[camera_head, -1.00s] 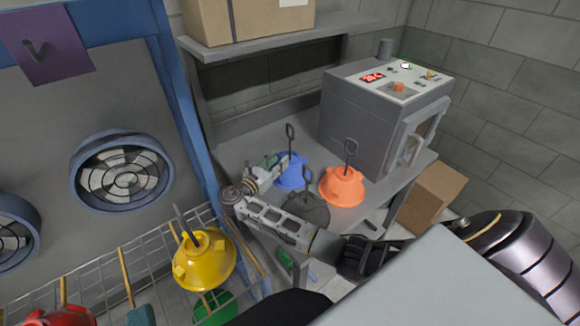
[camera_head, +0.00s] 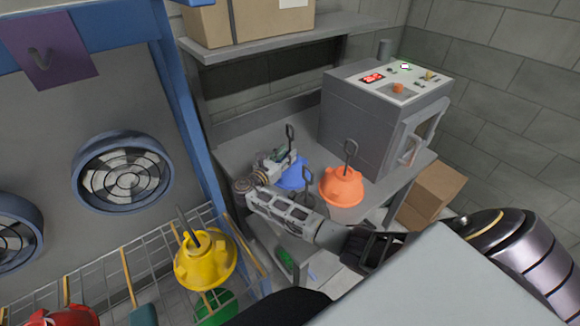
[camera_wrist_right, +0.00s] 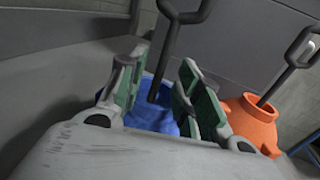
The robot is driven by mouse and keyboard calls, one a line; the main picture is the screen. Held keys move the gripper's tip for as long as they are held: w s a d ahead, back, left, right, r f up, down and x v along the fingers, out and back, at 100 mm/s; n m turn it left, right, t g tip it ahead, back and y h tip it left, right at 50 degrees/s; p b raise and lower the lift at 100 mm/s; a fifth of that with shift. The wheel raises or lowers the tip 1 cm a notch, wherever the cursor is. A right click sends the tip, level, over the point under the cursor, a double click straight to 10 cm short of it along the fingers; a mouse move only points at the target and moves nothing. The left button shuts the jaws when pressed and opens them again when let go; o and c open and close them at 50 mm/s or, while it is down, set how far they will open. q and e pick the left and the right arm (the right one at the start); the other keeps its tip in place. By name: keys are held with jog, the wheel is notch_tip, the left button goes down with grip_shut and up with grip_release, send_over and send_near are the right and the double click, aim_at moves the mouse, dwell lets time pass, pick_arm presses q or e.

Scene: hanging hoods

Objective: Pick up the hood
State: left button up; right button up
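A blue hood (camera_head: 293,175) with a dark looped rod stands on the grey workbench. An orange hood (camera_head: 341,187) with a similar rod stands to its right. A yellow hood (camera_head: 205,262) is on the wire rack at the left. My right gripper (camera_head: 282,161) is at the blue hood's rod. In the right wrist view the fingers (camera_wrist_right: 155,90) are apart, with the blue hood (camera_wrist_right: 150,118) and its rod between them. Contact with the rod is not visible. My left gripper is out of view.
A grey machine (camera_head: 375,115) with a handled door stands at the bench's right. A shelf (camera_head: 280,40) with a cardboard box (camera_head: 248,18) is above the bench. Red and green hoods are at the lower left, beside a fan panel (camera_head: 122,172).

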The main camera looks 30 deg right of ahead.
jog(key=shift+x, duration=0.8)
grip_shut()
